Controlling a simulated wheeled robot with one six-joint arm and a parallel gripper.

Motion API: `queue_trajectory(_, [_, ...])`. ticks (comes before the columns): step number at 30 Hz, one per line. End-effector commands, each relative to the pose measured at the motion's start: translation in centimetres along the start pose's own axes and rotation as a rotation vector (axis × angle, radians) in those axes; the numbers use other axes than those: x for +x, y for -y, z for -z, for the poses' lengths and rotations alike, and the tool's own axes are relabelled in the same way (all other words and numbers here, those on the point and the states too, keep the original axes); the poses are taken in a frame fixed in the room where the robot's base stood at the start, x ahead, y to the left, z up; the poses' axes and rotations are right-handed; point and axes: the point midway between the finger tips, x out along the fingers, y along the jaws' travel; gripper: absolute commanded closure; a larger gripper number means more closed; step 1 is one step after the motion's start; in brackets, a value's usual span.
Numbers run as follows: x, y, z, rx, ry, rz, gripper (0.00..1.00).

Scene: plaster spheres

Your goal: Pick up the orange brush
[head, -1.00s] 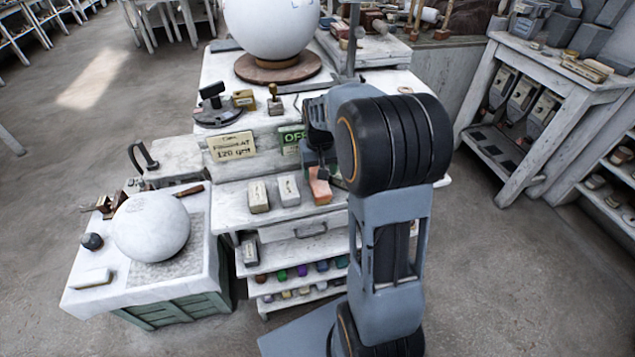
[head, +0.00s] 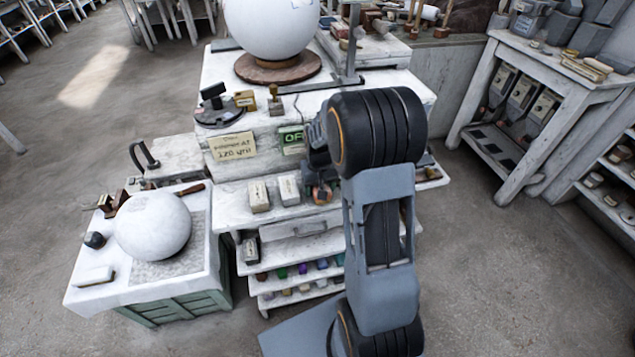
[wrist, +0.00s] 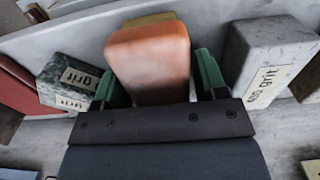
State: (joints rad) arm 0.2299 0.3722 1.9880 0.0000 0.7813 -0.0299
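The orange brush shows in the wrist view as a blurred orange block (wrist: 150,62) with a yellowish strip along its far edge. It lies between the two green fingers of my gripper (wrist: 160,88), one finger close along each side. I cannot tell whether the fingers press on it or stand just clear. In the head view the orange brush (head: 321,194) is at the right of the upper shelf, partly hidden by my gripper (head: 321,178) just above it.
A pale grit block (wrist: 268,60) stands right of the brush in the wrist view, a darker one (wrist: 72,82) left. In the head view, two pale blocks (head: 259,196) (head: 288,189) sit left of the brush on the shelf (head: 232,210). A green sign (head: 292,138) stands behind.

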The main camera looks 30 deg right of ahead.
Motion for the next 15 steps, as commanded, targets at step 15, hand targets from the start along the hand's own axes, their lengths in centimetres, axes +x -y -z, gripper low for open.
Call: queue_trajectory(15, [-0.07,0.00,0.02,0.000,-0.001,0.000,0.74])
